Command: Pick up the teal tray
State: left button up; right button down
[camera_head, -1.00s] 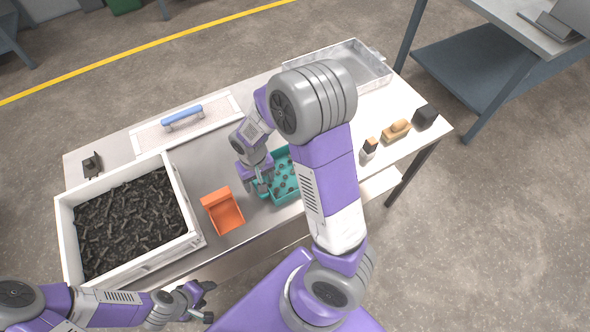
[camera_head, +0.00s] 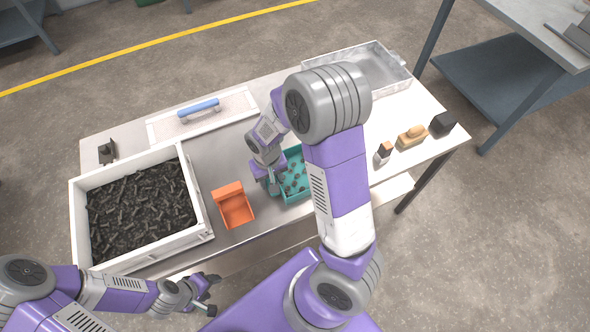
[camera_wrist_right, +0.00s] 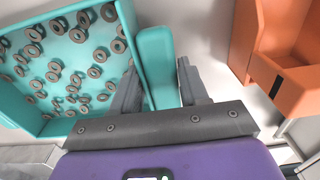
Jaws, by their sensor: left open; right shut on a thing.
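The teal tray (camera_head: 297,178) sits on the table and holds several small dark ring-shaped parts. My right arm hides its right part in the head view. In the right wrist view the tray (camera_wrist_right: 62,101) shows with the rings on its floor. My right gripper (camera_head: 271,187) is at the tray's left side. In the right wrist view its fingers (camera_wrist_right: 160,85) are on both sides of a teal upright piece at the tray's edge, shut on it. My left gripper (camera_head: 208,291) is open and empty in front of the table, below the white bin.
A white bin (camera_head: 205,217) of dark parts is at the left. A white lid with a blue handle (camera_head: 199,106) lies behind. A clear container (camera_head: 403,77), brush (camera_head: 411,138) and black block (camera_head: 443,123) are at right.

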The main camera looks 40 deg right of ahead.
notch_tip(320, 180, up, 10)
jog(key=p, duration=0.3)
jog(key=shift+p, duration=0.35)
dwell(1.1)
